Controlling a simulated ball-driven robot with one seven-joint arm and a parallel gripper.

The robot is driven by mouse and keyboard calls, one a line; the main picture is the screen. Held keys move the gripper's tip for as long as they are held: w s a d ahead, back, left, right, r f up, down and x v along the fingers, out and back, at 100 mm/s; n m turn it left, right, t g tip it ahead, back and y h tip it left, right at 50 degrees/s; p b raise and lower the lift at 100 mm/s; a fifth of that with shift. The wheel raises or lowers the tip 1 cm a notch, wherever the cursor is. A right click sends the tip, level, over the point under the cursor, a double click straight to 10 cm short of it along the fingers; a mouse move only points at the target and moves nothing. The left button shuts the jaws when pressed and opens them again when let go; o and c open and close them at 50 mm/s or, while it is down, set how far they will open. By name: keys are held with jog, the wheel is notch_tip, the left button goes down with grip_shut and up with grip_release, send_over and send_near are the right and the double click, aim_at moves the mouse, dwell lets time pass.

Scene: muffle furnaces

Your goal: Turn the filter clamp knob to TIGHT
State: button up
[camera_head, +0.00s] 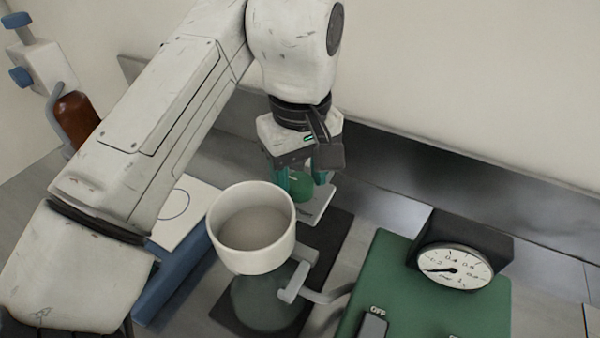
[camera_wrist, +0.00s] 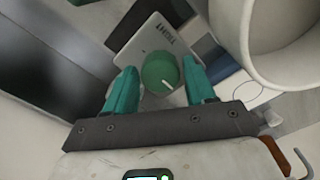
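The green round clamp knob (camera_wrist: 160,72) sits on a pale plate (camera_wrist: 148,42) with a short dark label that I cannot read for certain. The knob's white pointer line is on the side toward my gripper, away from that label. My gripper (camera_wrist: 159,78) is open, its two teal fingers on either side of the knob, with a small gap showing on each side. In the head view my gripper (camera_head: 302,182) points down over the knob (camera_head: 300,186), which is partly hidden by the fingers. The pale plate (camera_head: 316,207) shows beside it.
A white filter cup (camera_head: 252,262) stands close in front of the knob, above a glass vessel (camera_head: 265,305). A green pump box with a round gauge (camera_head: 453,268) is at the right. A blue box with a white top (camera_head: 185,222) is left. A metal backsplash (camera_head: 390,205) runs behind.

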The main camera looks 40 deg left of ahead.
jog(key=c, duration=0.7)
